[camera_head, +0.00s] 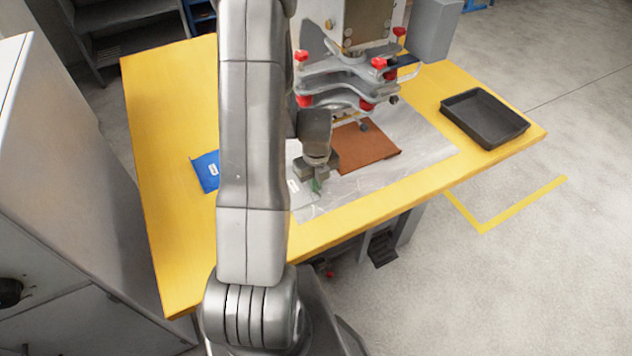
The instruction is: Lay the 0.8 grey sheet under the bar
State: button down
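A pale grey sheet (304,200) with a small white label lies at the front left of the metal plate, partly hidden behind my arm. I cannot read its label. My gripper (316,184) points down at the right edge of this sheet, and a small green patch shows at its tip. Whether its fingers are open or hold the sheet cannot be made out. The welding machine (345,75) with its clamp parts and red knobs stands at the back of the table. Its bar is hard to pick out. A brown sheet (372,148) lies on the plate below the clamps.
A black tray (484,118) stands at the right end. The metal plate (425,150) is bare right of the brown sheet. A grey cabinet (70,190) stands at left.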

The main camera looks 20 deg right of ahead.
jog(key=shift+f, duration=0.15)
jog(key=c, duration=1.6)
grip_release()
jog(key=shift+c, duration=0.2)
notch_tip(320, 180, up, 12)
jog(key=shift+r, duration=0.2)
notch_tip(320, 180, down, 12)
jog(key=shift+f, duration=0.25)
jog(key=shift+r, duration=0.25)
